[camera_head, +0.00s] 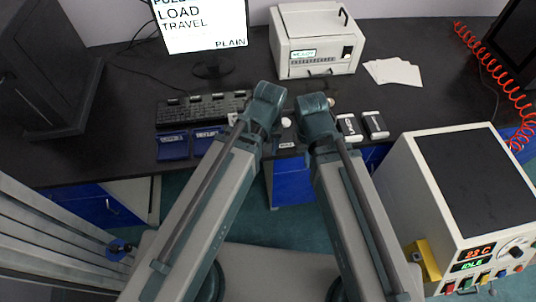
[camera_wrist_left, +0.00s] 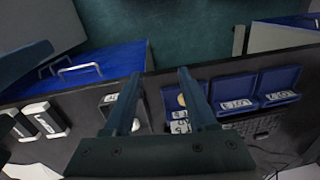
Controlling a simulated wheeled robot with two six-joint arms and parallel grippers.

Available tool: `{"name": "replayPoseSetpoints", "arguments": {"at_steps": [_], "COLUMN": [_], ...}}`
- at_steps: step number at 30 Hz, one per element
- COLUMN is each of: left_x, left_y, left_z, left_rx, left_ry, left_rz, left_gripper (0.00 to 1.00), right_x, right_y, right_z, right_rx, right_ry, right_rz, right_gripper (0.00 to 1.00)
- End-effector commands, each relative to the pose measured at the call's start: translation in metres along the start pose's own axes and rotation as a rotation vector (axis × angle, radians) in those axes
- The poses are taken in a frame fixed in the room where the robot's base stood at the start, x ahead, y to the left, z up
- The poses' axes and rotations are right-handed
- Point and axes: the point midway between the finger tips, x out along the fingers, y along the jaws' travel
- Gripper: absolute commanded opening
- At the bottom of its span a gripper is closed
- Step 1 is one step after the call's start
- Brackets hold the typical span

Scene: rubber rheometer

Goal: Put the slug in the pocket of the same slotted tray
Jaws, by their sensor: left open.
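Several shallow blue trays stand in a row along the desk's front edge: one at the left (camera_head: 172,146), one beside it (camera_head: 207,141). My left arm covers part of the row. In the left wrist view, the blue tray (camera_wrist_left: 203,87) nearest my gripper holds a small tan round piece, perhaps the slug (camera_wrist_left: 182,100), and a white label. My left gripper (camera_wrist_left: 159,73) is open, with nothing visible between its fingertips; one finger passes close in front of this tray. My right gripper (camera_head: 318,108) is near the left one at the desk front; its jaws are hidden.
The white instrument (camera_head: 316,45) is at the back; a large heater unit (camera_head: 465,190) stands front right.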

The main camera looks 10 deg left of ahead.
Motion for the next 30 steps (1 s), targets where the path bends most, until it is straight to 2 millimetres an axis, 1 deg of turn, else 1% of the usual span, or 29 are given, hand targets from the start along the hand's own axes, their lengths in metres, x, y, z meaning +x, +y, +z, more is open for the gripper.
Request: {"name": "replayPoseSetpoints", "arguments": {"at_steps": [1, 3, 6, 9, 14, 30], "left_x": [0.0, -0.001, -0.001, -0.002, -0.002, -0.002], "left_y": [0.002, 0.005, 0.007, 0.008, 0.009, 0.009], "left_z": [0.008, 0.015, 0.022, 0.025, 0.026, 0.026], "left_rx": [0.115, 0.264, 0.416, 0.502, 0.541, 0.536], "left_ry": [-0.003, -0.008, -0.013, -0.018, -0.02, -0.02], "left_rz": [-0.009, -0.02, -0.032, -0.038, -0.04, -0.039], "left_gripper": [0.57, 0.57, 0.57, 0.57, 0.57, 0.57], "right_x": [0.0, 0.0, 0.0, 0.0, 0.0, 0.0], "right_y": [0.0, 0.0, 0.0, 0.0, 0.0, 0.0], "right_z": [0.0, 0.0, 0.0, 0.0, 0.0, 0.0], "right_rx": [0.0, 0.0, 0.0, 0.0, 0.0, 0.0], "right_ry": [0.0, 0.0, 0.0, 0.0, 0.0, 0.0], "right_rz": [0.0, 0.0, 0.0, 0.0, 0.0, 0.0], "right_gripper": [0.0, 0.0, 0.0, 0.0, 0.0, 0.0]}}
